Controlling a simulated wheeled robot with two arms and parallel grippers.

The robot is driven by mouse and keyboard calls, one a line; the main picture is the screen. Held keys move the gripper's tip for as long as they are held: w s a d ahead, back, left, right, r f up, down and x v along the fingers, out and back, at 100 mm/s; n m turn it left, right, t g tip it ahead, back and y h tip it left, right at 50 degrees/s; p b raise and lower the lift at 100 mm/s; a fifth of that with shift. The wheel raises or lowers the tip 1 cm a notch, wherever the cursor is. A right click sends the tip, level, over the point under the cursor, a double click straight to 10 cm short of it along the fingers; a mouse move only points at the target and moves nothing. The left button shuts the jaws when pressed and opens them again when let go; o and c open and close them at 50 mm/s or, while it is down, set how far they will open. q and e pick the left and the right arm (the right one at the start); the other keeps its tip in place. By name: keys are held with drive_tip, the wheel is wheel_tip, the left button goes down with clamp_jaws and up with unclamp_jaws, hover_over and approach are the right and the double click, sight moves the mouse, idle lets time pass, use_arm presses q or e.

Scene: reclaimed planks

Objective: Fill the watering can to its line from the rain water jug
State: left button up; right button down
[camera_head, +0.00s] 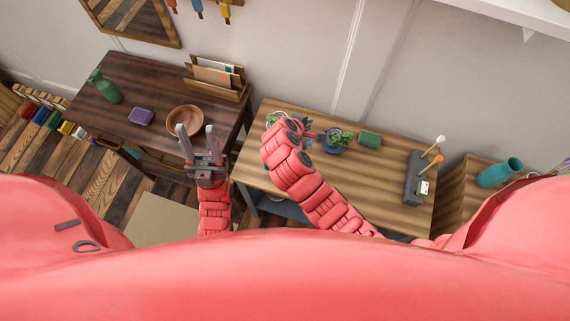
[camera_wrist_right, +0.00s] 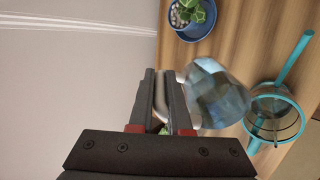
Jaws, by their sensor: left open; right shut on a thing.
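My right gripper (camera_wrist_right: 163,88) is shut on the pale handle of the clear jug (camera_wrist_right: 218,95) in the right wrist view. The jug looks tilted, its far end close to the watering can (camera_wrist_right: 274,119). The can is see-through with a teal rim and a long teal spout (camera_wrist_right: 295,58). A dark line runs around the can; I cannot make out its water level or any stream. In the head view my right gripper (camera_head: 311,134) is over the lighter table, and my arm hides most of the jug and can. My left gripper (camera_head: 196,143) is open and empty near the wooden bowl.
A grey holder (camera_head: 413,180) is at the table's right end. The dark table holds a wooden bowl (camera_head: 185,120), purple block (camera_head: 141,116) and green bottle (camera_head: 106,88).

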drive_tip(key=shift+s+a+r+t+b, duration=0.1)
drive_tip(key=shift+a+r+t+b, duration=0.05)
drive_tip(key=shift+r+t+b, duration=0.25)
idle(0.7)
drive_tip(key=shift+s+a+t+h+b, duration=0.2)
drive_tip(key=shift+t+h+b, duration=0.4)
drive_tip(key=shift+b, duration=1.35)
idle(1.8)
drive_tip(key=shift+s+r+t+h+b, duration=0.3)
drive_tip(key=shift+r+t+b, duration=0.15)
drive_tip(key=shift+b, duration=0.4)
idle(1.8)
drive_tip(key=shift+w+r+p, duration=0.1)
drive_tip(key=shift+r+p, duration=0.05)
drive_tip(key=shift+p, duration=0.25)
drive_tip(key=g+p, duration=0.1)
drive_tip(key=p, duration=0.2)
drive_tip(key=w+d+g+y+p, duration=0.1)
drive_tip(key=p, duration=0.3)
drive_tip(key=shift+g+y, duration=0.3)
drive_tip(key=shift+g, duration=0.05)
drive_tip(key=f, duration=0.2)
drive_tip(key=f+g+p, duration=0.1)
drive_tip(key=shift+w+d+y, duration=0.1)
drive_tip(key=shift+w+y, duration=0.25)
drive_tip(key=shift+y, duration=0.05)
drive_tip(key=shift+f, duration=0.15)
drive_tip(key=shift+w, duration=0.15)
